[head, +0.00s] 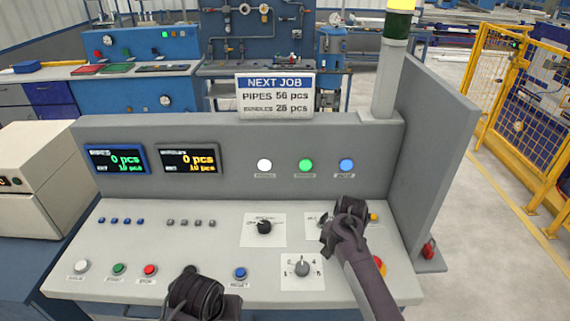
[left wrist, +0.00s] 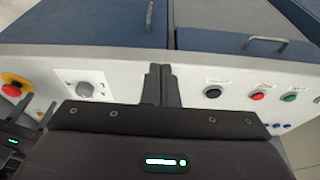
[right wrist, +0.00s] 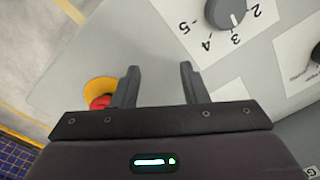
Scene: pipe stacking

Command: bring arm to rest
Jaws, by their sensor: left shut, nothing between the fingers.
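My left gripper (head: 195,292) is low in the head view, over the front edge of the grey control console (head: 150,238). In the left wrist view its two fingers (left wrist: 160,72) are together with nothing between them. My right gripper (head: 330,238) is over the right part of the console, near the numbered dial (head: 302,269). In the right wrist view its fingers (right wrist: 158,75) stand apart and the gap is empty. The dial (right wrist: 228,12) points near 3 there. My right gripper and forearm hide part of a switch plate and of the red emergency stop (head: 380,265).
White, green and red buttons (head: 149,270) line the console's front left, with a blue reset button (head: 240,273) further right. A black selector (head: 264,227) sits mid-console. Two displays (head: 118,159) read 0 pcs. A grey side panel (head: 425,165) rises at the right; yellow fencing (head: 520,120) stands beyond.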

